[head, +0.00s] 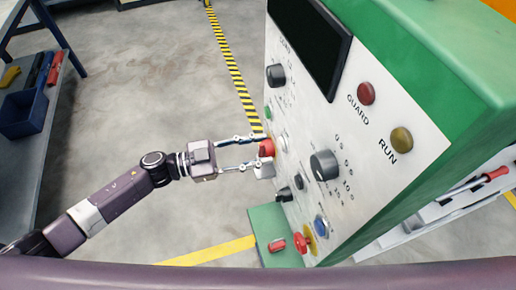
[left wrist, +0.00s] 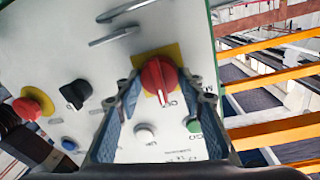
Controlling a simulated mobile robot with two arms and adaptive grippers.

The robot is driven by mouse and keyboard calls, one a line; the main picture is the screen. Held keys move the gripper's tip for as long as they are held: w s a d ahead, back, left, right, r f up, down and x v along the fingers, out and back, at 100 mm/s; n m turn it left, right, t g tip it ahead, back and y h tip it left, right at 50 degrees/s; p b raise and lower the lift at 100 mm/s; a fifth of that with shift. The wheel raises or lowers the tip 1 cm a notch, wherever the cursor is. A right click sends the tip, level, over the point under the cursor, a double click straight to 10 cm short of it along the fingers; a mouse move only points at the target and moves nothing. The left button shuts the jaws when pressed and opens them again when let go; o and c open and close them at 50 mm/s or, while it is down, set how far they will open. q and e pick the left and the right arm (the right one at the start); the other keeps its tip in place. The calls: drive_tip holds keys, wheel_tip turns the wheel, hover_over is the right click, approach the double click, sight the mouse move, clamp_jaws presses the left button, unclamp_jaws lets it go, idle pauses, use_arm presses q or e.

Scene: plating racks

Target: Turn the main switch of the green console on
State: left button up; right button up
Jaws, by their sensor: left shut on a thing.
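The green console (head: 430,55) stands at the right in the head view, with its white front panel facing left. Its main switch, a red rotary knob (head: 267,147), sits low on the panel's far side. In the left wrist view the red knob (left wrist: 158,78) sits on a yellow plate, with a pale mark on its face. My left gripper (head: 264,153) reaches in from the left, and its two fingers are shut on the red knob from both sides. The fingers hide part of the knob's edge. My right gripper is not in view.
The panel also carries a dark screen (head: 311,38), GUARD (head: 366,93) and RUN (head: 401,139) lamps, black knobs (head: 324,165) and a red emergency button (head: 301,242). A green button (left wrist: 193,126) is close to the left fingers. A workbench (head: 55,105) stands left; open floor lies between.

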use_arm(q)
drive_tip(key=shift+s+d+m+t+y+b, duration=0.1)
drive_tip(key=shift+m+t+y+b, duration=0.25)
drive_tip(key=shift+m+b, duration=2.4)
drive_tip(key=shift+s+m+t+y, duration=0.1)
drive_tip(key=shift+m+t+y, duration=0.2)
drive_tip(key=shift+m, duration=5.05)
drive_tip(key=o, duration=1.2)
drive_tip(key=shift+c, duration=0.2)
